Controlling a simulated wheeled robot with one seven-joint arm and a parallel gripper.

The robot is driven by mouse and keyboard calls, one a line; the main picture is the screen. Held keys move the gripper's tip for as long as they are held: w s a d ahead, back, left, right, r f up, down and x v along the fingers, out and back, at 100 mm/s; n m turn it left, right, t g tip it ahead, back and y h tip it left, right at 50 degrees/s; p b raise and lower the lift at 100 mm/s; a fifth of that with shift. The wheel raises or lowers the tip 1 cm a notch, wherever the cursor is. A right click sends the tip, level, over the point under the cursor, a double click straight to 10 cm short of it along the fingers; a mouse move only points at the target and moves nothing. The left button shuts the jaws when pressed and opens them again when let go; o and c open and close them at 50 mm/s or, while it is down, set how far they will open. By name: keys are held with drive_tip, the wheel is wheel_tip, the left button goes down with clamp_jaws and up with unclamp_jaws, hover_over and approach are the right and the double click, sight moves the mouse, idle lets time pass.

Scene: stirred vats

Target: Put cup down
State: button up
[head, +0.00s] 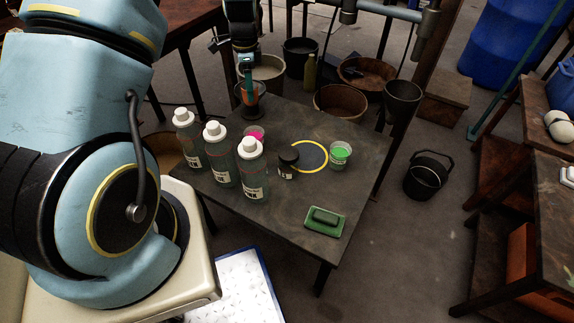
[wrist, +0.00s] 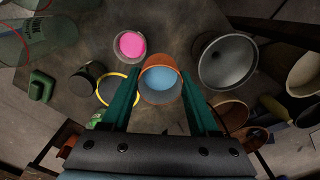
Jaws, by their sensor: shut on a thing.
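My gripper (head: 246,72) is shut on an orange-brown cup (head: 260,92) at the far left part of the dark table (head: 270,215). In the wrist view the cup (wrist: 160,97) sits between the green fingers, with blue contents inside. I cannot tell whether its base touches the table. A yellow ring (head: 297,145) is marked on the table, nearer to me than the cup; its inside looks empty. A cup with pink contents (head: 255,133) stands left of the ring. A cup with green contents (head: 340,155) stands at the ring's right.
Several white-capped bottles (head: 250,172) stand at the table's left. A small black jar (head: 287,164) stands at the ring's left edge. A green sponge block (head: 325,218) lies at the near right. Buckets (head: 340,101) stand beyond the far edge. The near middle is clear.

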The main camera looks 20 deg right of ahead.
drive_tip(key=s+d+f+m+b, duration=0.1)
drive_tip(key=d+f+m, duration=0.1)
drive_tip(key=d+f, duration=0.1)
drive_tip(key=s+d+f+m+b, duration=0.1)
drive_tip(key=d+f+m, duration=0.2)
drive_tip(key=d+f, duration=0.1)
drive_tip(key=s+d+f+m+b, duration=0.1)
drive_tip(key=d+f+m, duration=0.2)
drive_tip(key=d, duration=0.1)
drive_tip(key=shift+s+f, duration=0.2)
drive_tip(key=shift+s, duration=0.2)
hover_over(288, 135)
drive_tip(key=shift+w+d+f, duration=0.1)
drive_tip(key=shift+f, duration=2)
drive_tip(key=shift+f, duration=0.15)
drive_tip(key=o, duration=1.4)
